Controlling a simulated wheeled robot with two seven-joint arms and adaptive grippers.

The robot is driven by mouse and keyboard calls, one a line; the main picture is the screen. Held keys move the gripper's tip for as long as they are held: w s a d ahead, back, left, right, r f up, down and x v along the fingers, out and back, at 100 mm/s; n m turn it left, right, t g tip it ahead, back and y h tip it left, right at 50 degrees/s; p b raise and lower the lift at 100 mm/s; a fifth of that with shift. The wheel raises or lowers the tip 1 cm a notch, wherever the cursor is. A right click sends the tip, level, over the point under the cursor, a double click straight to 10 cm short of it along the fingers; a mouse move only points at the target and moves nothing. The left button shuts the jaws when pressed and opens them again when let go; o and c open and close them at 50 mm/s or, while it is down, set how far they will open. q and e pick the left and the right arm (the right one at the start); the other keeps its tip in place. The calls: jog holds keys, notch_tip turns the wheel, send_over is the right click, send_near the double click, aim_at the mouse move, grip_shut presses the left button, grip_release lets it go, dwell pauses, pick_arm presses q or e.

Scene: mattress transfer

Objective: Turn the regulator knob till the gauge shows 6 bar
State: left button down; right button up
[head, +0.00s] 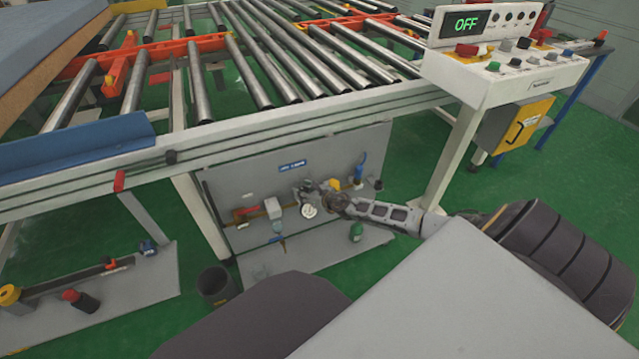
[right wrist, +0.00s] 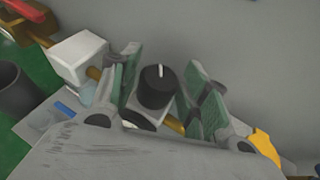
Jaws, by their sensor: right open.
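The black regulator knob (right wrist: 157,87) with a white pointer line shows in the right wrist view, between the two green-padded fingers of my right gripper (right wrist: 160,84). The fingers are open and stand apart from the knob on both sides. In the head view my right gripper (head: 328,199) is at the grey panel under the roller table. The white round gauge (head: 308,211) is small beside it; its reading cannot be made out. In the right wrist view only part of the gauge (right wrist: 138,120) shows below the knob. My left gripper is not in view.
The grey panel (head: 330,145) also carries a red valve handle (head: 247,213) and a blue part (head: 360,168). A dark bin (head: 216,286) stands at the left. A control box (head: 505,75) reading OFF is above right.

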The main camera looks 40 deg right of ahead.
jog(key=v, duration=1.1)
jog(key=shift+s, duration=0.15)
dwell(0.5)
jog(key=shift+d+r, duration=0.1)
dwell(0.6)
